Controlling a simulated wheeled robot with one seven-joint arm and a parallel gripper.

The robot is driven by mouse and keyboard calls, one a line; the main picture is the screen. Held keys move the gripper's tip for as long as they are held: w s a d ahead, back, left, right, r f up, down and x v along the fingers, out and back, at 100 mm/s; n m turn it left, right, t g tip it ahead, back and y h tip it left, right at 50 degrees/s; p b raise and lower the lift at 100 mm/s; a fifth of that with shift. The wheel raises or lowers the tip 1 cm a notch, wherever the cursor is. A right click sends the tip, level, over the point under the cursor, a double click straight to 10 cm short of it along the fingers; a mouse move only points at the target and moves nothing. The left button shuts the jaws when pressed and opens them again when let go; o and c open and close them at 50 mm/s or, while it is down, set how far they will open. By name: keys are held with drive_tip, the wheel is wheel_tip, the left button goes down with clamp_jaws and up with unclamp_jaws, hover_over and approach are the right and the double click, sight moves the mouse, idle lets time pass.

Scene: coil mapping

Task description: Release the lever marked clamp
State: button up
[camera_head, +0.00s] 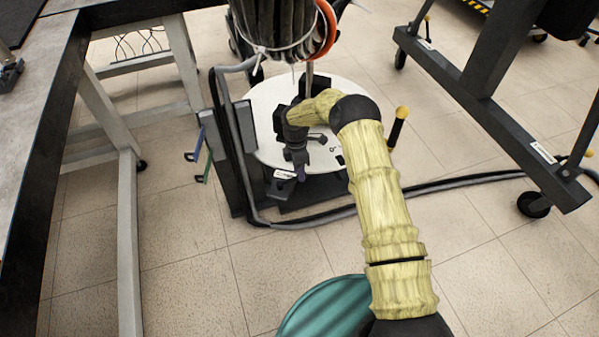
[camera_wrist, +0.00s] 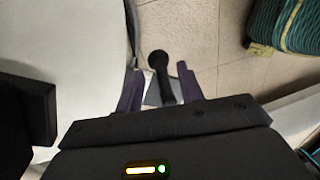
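A black lever with a round knob (camera_wrist: 158,60) shows in the wrist view, with its shaft running back between my fingers. A small pale label plate lies beside the shaft, its text too small to read. My gripper (camera_wrist: 160,74) has its two purple fingers apart, one on each side of the lever, with visible gaps. In the head view my gripper (camera_head: 302,172) points down at the near edge of the round white plate (camera_head: 275,110), beside a small white label (camera_head: 284,174). The lever is not clear there, being hidden by my gripper and wrist.
A stick with a yellow knob (camera_head: 400,118) stands right of the plate. A dark hanging coil bundle (camera_head: 275,30) is above it. Black cables run along the floor. A dark wheeled frame (camera_head: 485,75) stands right, and a workbench (camera_head: 35,90) left.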

wheel_tip(320, 180, up, 10)
drive_tip(key=w+p, duration=0.2)
drive_tip(key=shift+a+r, duration=0.15)
drive_tip(key=shift+a, duration=0.2)
idle(0.3)
